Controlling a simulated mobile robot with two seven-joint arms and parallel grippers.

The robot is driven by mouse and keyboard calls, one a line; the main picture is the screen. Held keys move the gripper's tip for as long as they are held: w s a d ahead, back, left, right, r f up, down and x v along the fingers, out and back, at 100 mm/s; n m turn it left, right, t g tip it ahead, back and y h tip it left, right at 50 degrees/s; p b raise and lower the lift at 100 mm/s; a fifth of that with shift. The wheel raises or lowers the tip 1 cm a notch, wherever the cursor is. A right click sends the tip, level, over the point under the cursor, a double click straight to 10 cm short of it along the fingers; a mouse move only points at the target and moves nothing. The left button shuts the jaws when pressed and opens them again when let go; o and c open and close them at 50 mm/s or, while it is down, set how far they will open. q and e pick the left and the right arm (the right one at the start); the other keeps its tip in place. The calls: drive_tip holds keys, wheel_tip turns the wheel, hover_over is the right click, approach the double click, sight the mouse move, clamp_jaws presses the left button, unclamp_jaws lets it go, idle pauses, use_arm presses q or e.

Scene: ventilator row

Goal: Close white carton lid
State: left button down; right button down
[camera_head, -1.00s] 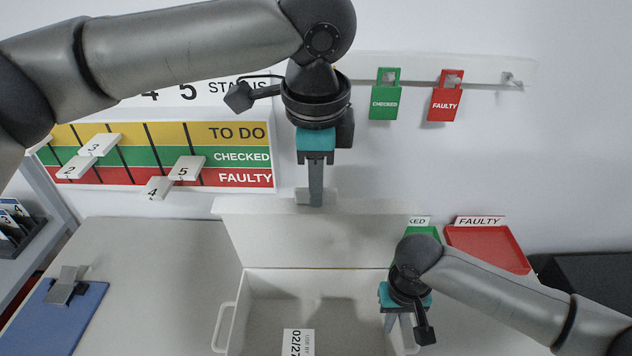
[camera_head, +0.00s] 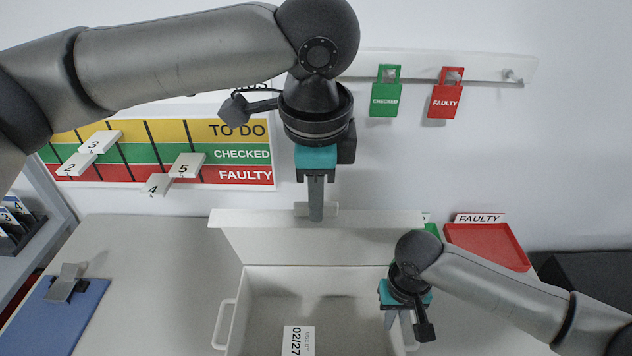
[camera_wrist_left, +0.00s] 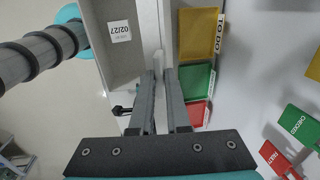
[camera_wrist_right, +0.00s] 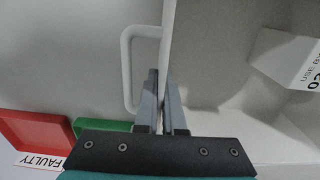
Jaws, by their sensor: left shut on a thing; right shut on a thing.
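The white carton (camera_head: 232,320) stands open on the bench, with its inside showing. Its lid (camera_head: 270,243) stands raised along the back edge. My left gripper (camera_head: 316,215) is shut on the lid's upper edge near the middle; in the left wrist view the fingers (camera_wrist_left: 164,80) straddle a white strip. My right gripper (camera_head: 398,325) is at the carton's right side. In the right wrist view its fingers (camera_wrist_right: 163,82) are shut on the carton's side wall (camera_wrist_right: 167,30), beside the white handle (camera_wrist_right: 127,70).
A white card marked 02/27 (camera_head: 298,341) is in the carton. A red FAULTY tray (camera_head: 488,247) is behind right. A blue clipboard (camera_head: 60,318) lies at left. The status board (camera_head: 160,155) and green and red tags (camera_head: 386,95) are on the back wall.

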use_arm(q)
drive_tip(key=shift+s+f, duration=0.15)
drive_tip(key=shift+s, duration=0.2)
drive_tip(key=c, duration=0.9)
unclamp_jaws()
drive_tip(key=r, duration=0.4)
drive_tip(key=s+r, duration=0.1)
drive_tip(key=r, duration=0.3)
drive_tip(key=s+r, duration=0.1)
drive_tip(key=r, duration=0.3)
use_arm(e)
drive_tip(key=shift+w, duration=0.1)
use_arm(q)
drive_tip(key=shift+f, duration=0.1)
use_arm(e)
drive_tip(key=c, duration=0.9)
unclamp_jaws()
drive_tip(key=shift+c, duration=0.2)
